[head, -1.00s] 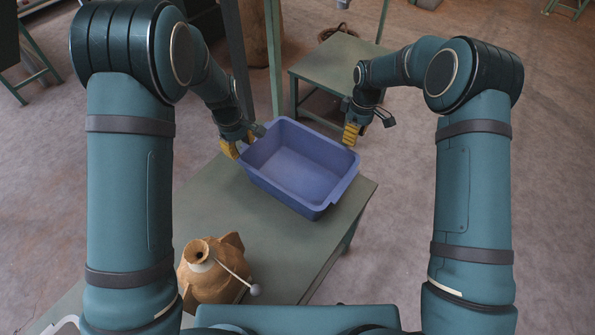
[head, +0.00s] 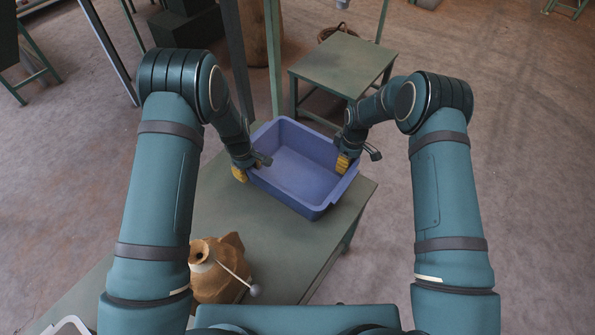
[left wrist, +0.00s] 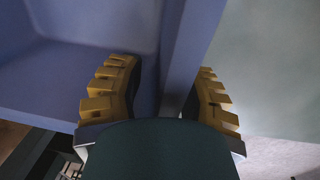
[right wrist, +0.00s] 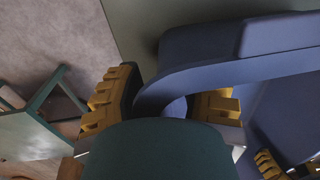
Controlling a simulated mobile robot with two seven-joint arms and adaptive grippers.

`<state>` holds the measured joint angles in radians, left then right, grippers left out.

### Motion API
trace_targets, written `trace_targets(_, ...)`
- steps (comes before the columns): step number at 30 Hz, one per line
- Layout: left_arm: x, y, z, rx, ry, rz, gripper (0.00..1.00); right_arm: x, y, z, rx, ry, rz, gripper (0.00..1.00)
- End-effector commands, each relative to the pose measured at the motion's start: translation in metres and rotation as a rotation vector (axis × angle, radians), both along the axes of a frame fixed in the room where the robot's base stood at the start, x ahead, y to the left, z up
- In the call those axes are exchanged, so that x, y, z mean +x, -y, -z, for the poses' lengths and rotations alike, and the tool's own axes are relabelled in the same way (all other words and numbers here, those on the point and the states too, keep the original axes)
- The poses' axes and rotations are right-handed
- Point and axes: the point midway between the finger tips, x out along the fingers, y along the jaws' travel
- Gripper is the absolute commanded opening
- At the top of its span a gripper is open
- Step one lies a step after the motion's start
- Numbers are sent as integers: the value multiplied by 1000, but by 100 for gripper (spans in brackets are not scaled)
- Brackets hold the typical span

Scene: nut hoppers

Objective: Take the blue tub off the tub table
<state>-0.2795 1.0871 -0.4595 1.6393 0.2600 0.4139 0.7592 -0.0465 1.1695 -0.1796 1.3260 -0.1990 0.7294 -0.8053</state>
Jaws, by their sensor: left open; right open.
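The blue tub (head: 298,180) stands empty on the green-topped tub table (head: 225,215). My left gripper (head: 241,174) is at the tub's left side. In the left wrist view its yellow-padded fingers (left wrist: 160,95) are open, one on each side of the tub's wall (left wrist: 185,50). My right gripper (head: 343,162) is at the tub's right side. In the right wrist view its open fingers (right wrist: 165,98) stand on either side of the tub's rim (right wrist: 215,70). Whether the pads touch the tub cannot be told.
A second green table (head: 343,65) stands behind the tub. Green posts (head: 273,60) rise behind it at the left. Floor is clear to the right.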

Motion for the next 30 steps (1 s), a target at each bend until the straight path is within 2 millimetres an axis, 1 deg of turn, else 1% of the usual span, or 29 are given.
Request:
trace_targets(6, 0, 0, 0, 0, 0, 0, 36, 0, 0, 0, 0, 0, 0, 36)
trace_targets(7, 0, 0, 0, 0, 0, 0, 32, 0, 0, 0, 0, 0, 0, 32)
trace_targets(8, 0, 0, 0, 0, 0, 0, 21, 0, 0, 0, 0, 0, 0, 21)
trace_targets(9, 0, 0, 0, 0, 0, 0, 7, 0, 0, 0, 0, 0, 0, 7)
trace_targets(10, 0, 0, 0, 0, 0, 0, 0, 0, 0, 0, 0, 0, 0, 0)
trace_targets(25, 0, 0, 0, 0, -1, 1, 0, 0, 0, 0, 1, -1, 0, 0)
trace_targets(30, 0, 0, -4, 0, -1, 1, 0, -1, 0, -4, 1, -1, 0, 0)
